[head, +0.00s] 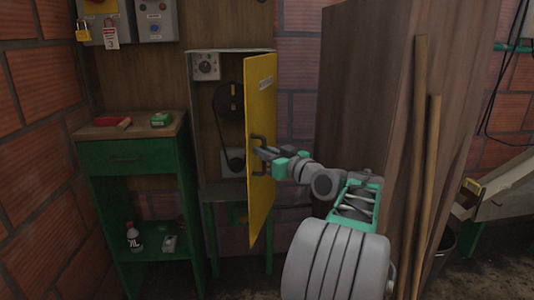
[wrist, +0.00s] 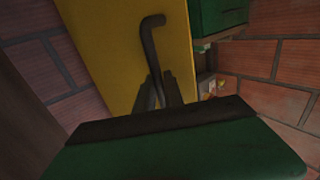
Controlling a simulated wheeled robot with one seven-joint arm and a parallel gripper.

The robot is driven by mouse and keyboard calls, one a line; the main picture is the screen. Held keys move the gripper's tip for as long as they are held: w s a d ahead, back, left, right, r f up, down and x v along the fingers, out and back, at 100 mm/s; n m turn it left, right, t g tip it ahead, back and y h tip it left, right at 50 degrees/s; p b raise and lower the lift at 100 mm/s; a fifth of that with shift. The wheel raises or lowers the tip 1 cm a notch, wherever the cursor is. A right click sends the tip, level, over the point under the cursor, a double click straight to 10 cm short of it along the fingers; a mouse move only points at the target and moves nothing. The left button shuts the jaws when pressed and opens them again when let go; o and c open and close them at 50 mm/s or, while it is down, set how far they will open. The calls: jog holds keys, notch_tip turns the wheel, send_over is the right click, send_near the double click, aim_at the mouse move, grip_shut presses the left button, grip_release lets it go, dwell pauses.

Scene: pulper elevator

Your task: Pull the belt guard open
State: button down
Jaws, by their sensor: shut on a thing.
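The belt guard (head: 261,120) is a yellow door on a grey cabinet (head: 221,53). It stands open, swung out toward me on the right side. Inside the cabinet a dark belt with pulleys (head: 230,105) shows, with a dial unit (head: 206,66) above it. My gripper (head: 262,152) is shut on the dark handle of the guard. In the wrist view the yellow guard (wrist: 110,45) fills the upper middle, and my gripper's fingertips (wrist: 158,92) close around the lower part of the bent handle (wrist: 148,40).
A green stand (head: 112,158) with a drawer is left of the cabinet, with a red item (head: 112,121) and a green box (head: 161,119) on top. A tall wooden panel (head: 365,90) and poles (head: 420,130) are close on the right of my arm.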

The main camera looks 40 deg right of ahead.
jog(key=shift+w+a, duration=0.1)
jog(key=c, duration=1.5)
grip_release()
jog(key=shift+o, duration=0.2)
jog(key=s+p, duration=0.1)
jog(key=s, duration=0.6)
jog(key=shift+s+a, duration=0.25)
jog(key=shift+s, duration=0.1)
